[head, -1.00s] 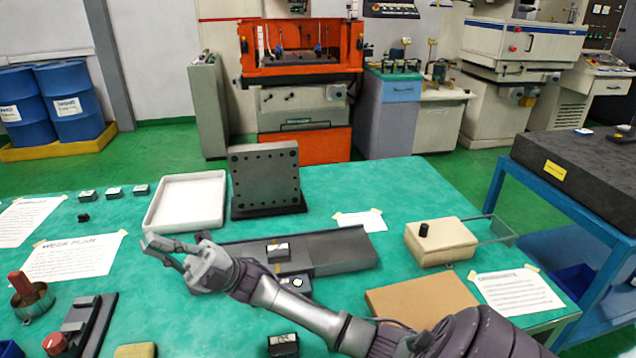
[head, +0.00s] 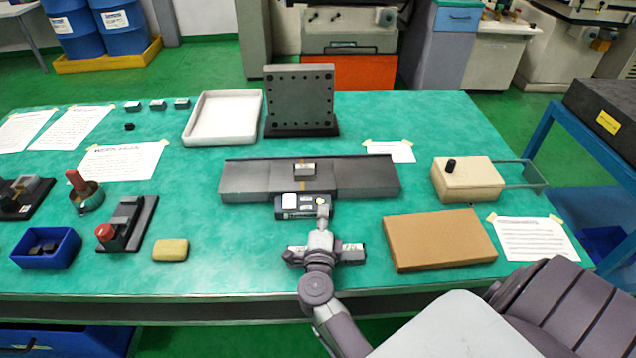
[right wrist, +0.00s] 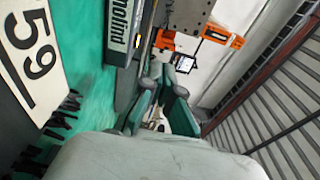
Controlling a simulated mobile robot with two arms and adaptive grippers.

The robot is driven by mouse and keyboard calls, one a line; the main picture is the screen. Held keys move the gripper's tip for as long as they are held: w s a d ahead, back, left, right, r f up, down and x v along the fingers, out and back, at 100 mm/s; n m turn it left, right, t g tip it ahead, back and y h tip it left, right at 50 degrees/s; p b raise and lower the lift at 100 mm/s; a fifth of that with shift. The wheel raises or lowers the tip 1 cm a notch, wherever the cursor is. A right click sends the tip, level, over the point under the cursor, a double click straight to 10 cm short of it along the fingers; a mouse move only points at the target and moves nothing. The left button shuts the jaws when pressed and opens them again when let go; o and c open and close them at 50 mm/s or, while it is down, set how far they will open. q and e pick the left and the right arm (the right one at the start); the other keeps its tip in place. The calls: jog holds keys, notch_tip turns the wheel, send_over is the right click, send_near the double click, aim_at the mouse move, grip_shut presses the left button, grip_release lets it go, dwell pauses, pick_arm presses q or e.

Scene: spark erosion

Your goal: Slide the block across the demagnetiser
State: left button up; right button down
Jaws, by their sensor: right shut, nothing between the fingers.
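A small dark block (head: 304,174) with a pale top sits near the middle of a long grey plate, apparently the demagnetiser (head: 365,178). A dark control box (head: 303,213) with a white square stands against the plate's front side. My right gripper (head: 323,208) is shut and empty, its tips at the right end of that box. I cannot tell whether they touch it. It is in front of the plate, apart from the block. The right wrist view shows the gripper's fingers (right wrist: 165,103) close together. My left gripper is out of view.
A labelled dark block (head: 350,253) lies partly hidden behind my right wrist. A brown flat board (head: 440,239) and a beige box (head: 468,179) are on the right. A white tray (head: 223,117) and an upright drilled plate (head: 300,100) stand behind. Bare table lies left of the plate.

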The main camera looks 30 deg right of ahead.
aim_at(311, 175)
jog(key=b+x, duration=0.1)
jog(key=x, duration=0.6)
jog(key=shift+w+d+f+b, duration=0.1)
jog(key=shift+w+d+b, duration=0.15)
jog(key=shift+b, duration=0.05)
jog(key=w+b, duration=0.1)
jog(key=w, duration=0.1)
jog(key=shift+w+a, duration=0.15)
jog(key=shift+w, duration=0.15)
jog(key=shift+w+a+b, duration=0.15)
jog(key=shift+w+b, duration=0.25)
jog(key=shift+w, duration=0.3)
jog(key=shift+w+a, duration=0.1)
jog(key=shift+w, duration=0.7)
